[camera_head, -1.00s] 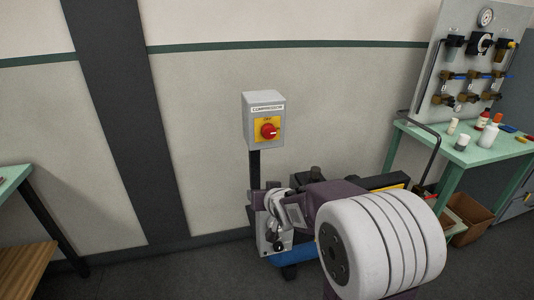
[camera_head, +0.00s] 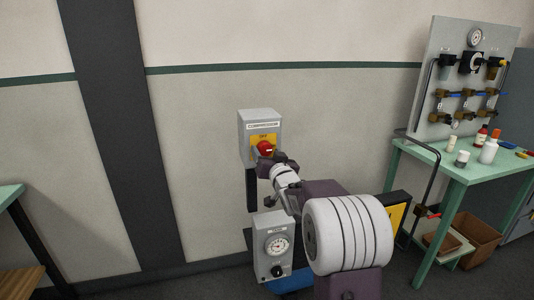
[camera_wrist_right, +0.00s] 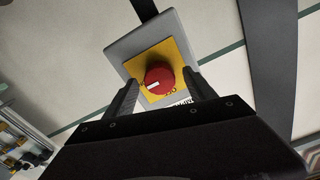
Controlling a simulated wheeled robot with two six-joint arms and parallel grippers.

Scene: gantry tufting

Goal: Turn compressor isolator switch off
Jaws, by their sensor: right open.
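The compressor isolator switch is a grey box (camera_head: 247,128) on a dark post against the wall, labelled COMPRESSOR, with a yellow plate (camera_head: 263,139) and a red rotary knob (camera_head: 265,148). My right gripper (camera_head: 271,160) is at the knob's front and hides its lower right part. In the right wrist view the red knob (camera_wrist_right: 159,79) with a white mark sits between the two open fingers of the gripper (camera_wrist_right: 162,88). I cannot tell whether the fingers touch it. My left gripper is not in view.
A grey gauge box (camera_head: 270,246) stands below the switch. A green table (camera_head: 449,164) with bottles stands at the right, below a panel (camera_head: 452,100) of valves and gauges. Another green table (camera_head: 9,194) edges in at the left. The wall left of the switch is clear.

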